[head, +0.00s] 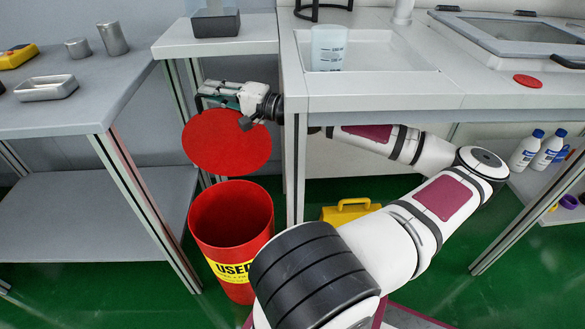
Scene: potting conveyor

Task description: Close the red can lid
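The red can (232,235) stands on the green floor, with a yellow label reading "USED". Its mouth is uncovered and its dark red inside shows. The round red lid (226,148) is raised above the back of the can, with its broad face toward me. My gripper (216,98) is at the lid's upper edge, level with the worktops. A dark part of the gripper overlaps the lid's upper right edge. I cannot tell whether the fingers touch the lid or whether they are open or shut. The lid's hinge is not clearly visible.
A grey table (90,110) with metal containers stands left of the can. A white worktop (385,95) with a sink stands to the right; its front leg is close to my arm. A yellow case (349,211) is on the floor behind my arm. White bottles (526,150) are at right.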

